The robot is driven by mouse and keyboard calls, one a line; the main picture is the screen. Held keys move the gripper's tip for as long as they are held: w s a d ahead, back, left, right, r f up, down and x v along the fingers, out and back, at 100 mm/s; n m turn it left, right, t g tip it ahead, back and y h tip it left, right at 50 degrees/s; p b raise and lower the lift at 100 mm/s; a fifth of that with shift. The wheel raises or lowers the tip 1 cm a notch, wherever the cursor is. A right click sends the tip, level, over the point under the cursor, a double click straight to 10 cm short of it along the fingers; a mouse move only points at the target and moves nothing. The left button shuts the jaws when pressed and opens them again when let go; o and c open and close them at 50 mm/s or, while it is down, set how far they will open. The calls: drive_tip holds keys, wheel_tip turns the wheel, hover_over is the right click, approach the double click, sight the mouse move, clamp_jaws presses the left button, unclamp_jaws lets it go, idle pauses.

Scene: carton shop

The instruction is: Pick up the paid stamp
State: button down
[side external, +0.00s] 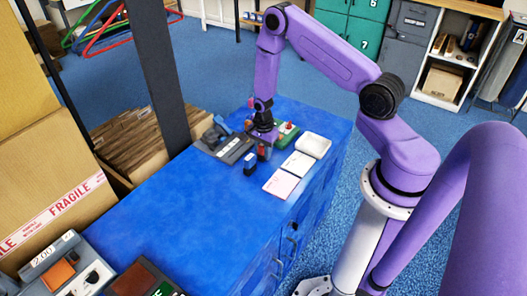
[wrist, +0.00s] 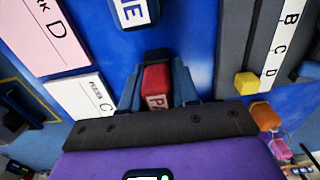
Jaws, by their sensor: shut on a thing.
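The paid stamp (wrist: 156,86) is a red block with the letters "PA" showing on its face in the wrist view. My gripper (wrist: 156,92) is shut on it, with one finger on each side. In the side view my gripper (side external: 262,140) points down over the blue bench top, and the red stamp (side external: 262,150) shows just below it, small. I cannot tell whether the stamp touches the bench. Part of the stamp is hidden by the fingers and the gripper body.
A dark blue stamp ending in "UE" (wrist: 133,12) stands close by. A grey rack (side external: 229,148) labelled with letters is at the left. The front of the blue bench (side external: 190,225) has clear room.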

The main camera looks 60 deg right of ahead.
drive_tip(key=shift+r, duration=5)
drive_tip(key=c, duration=1.5)
unclamp_jaws()
drive_tip(key=shift+c, duration=1.4)
drive_tip(key=shift+o, duration=0.4)
